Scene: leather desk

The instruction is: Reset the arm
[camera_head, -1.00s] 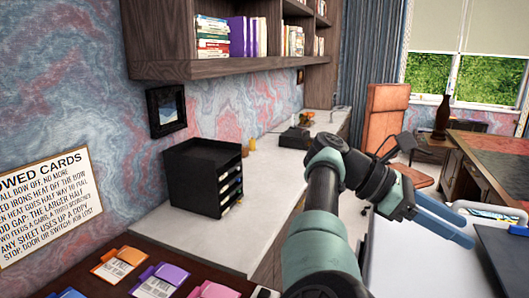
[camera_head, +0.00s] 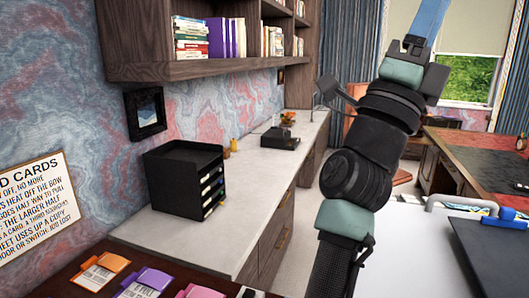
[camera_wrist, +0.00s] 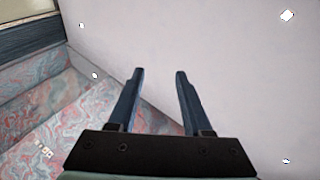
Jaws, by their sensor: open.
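My gripper (camera_wrist: 160,75) is open in the wrist view, with two dark blue fingers apart and nothing between them. The wrist view shows a plain pale surface, probably the ceiling, and the marbled wall (camera_wrist: 70,115). In the head view my gripper (camera_head: 430,18) is raised at the top right, its blue fingers pointing up and partly cut off by the frame edge. My arm stands nearly upright and hides part of the room behind it.
A pale counter (camera_head: 185,240) along the left wall holds a black letter tray (camera_head: 186,180). A wooden shelf (camera_head: 180,68) with books hangs above. Colored cards (camera_head: 147,281) lie on the dark desk in front. A white cart top (camera_head: 425,225) with a dark board (camera_head: 495,250) is at right.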

